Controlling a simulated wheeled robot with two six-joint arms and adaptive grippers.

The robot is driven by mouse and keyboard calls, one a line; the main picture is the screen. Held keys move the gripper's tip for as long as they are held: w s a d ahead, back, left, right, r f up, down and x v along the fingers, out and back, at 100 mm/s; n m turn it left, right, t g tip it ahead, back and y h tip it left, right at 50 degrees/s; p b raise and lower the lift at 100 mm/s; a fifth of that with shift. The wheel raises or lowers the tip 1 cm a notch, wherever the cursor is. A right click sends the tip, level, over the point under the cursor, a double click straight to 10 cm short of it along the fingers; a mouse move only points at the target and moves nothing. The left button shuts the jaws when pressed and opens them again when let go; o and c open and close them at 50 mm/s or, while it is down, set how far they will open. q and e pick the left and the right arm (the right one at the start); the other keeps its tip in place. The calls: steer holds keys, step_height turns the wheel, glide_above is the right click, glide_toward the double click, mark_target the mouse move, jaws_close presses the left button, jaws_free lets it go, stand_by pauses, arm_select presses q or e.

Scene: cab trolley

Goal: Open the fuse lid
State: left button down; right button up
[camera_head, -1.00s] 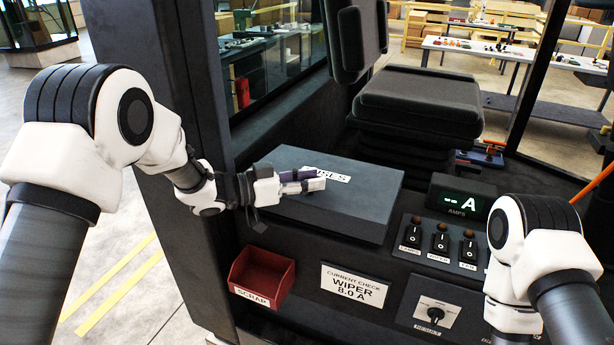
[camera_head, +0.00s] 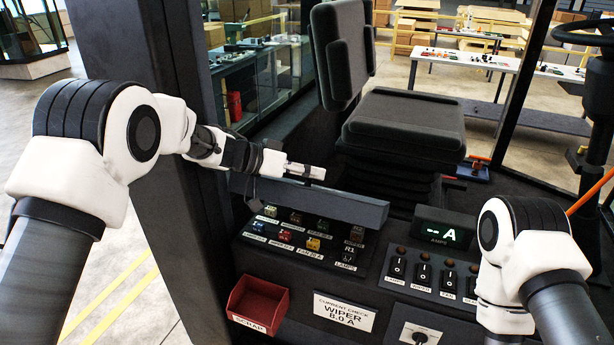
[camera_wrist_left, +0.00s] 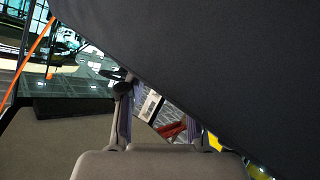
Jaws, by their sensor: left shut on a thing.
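The dark grey fuse lid (camera_head: 335,201) is raised and stands tilted up at the back of the fuse box, seen nearly edge-on in the head view. My left gripper (camera_head: 308,172) is shut on the lid, at its upper side. In the left wrist view the lid (camera_wrist_left: 225,65) fills the upper right as a large dark surface, beside the gripper's fingers (camera_wrist_left: 158,118). The fuse panel (camera_head: 272,254) is exposed below, with several coloured fuses and labelled relays. The lid's label is hidden in the head view. My right gripper is out of view below my right arm.
A red scrap bin (camera_head: 258,301) and a current-check sign (camera_head: 343,312) sit in front of the panel. Switches (camera_head: 423,274) and an amps display (camera_head: 443,231) are to the right. A dark seat (camera_head: 405,125) stands behind, and a cab pillar (camera_head: 140,130) is at the left.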

arm_select(q)
steer(key=shift+f, duration=0.1)
steer(key=c, duration=0.8)
jaws_free()
steer(key=shift+d, duration=0.1)
steer(key=shift+w+d, duration=0.1)
steer(key=shift+d, duration=0.05)
step_height(320, 180, up, 10)
steer(key=shift+f, duration=0.1)
